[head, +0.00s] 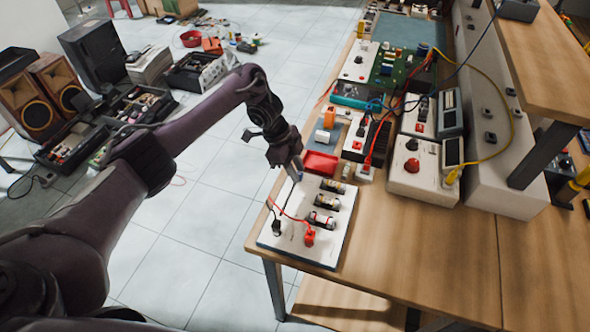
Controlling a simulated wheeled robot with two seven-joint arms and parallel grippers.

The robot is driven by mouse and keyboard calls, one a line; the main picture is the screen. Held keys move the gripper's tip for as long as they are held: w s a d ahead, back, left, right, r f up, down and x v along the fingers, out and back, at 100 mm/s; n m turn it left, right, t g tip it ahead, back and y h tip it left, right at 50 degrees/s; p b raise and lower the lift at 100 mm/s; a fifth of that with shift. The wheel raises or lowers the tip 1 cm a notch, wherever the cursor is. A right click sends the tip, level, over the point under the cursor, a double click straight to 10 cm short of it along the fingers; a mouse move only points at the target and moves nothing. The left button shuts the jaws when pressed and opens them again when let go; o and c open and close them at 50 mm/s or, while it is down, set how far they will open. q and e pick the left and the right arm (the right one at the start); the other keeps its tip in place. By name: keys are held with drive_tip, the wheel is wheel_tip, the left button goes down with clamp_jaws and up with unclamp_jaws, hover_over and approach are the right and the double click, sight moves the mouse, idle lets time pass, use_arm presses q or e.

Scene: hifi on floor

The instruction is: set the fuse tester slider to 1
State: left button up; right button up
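A white board (318,243) lies at the near left corner of the workbench and looks like the fuse tester. Several dark cylindrical parts like fuses (321,219) sit in a row on it. A red block (309,238) and a small black part (276,228) are joined by a red wire. I cannot tell which part is the slider, and no scale marks are readable. My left gripper (296,176) points down above the board's far left edge, apart from the red block. Its fingers are too small to tell whether they are open. My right gripper is not in view.
A red tray (320,163) stands just behind the board, close to my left gripper. White boxes with knobs (413,166), meters and cables crowd the bench farther back. The bench top (420,240) right of the board is clear. Speakers (55,80) and boxes lie on the floor.

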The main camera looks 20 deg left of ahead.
use_arm(q)
drive_tip(key=shift+o, duration=0.9)
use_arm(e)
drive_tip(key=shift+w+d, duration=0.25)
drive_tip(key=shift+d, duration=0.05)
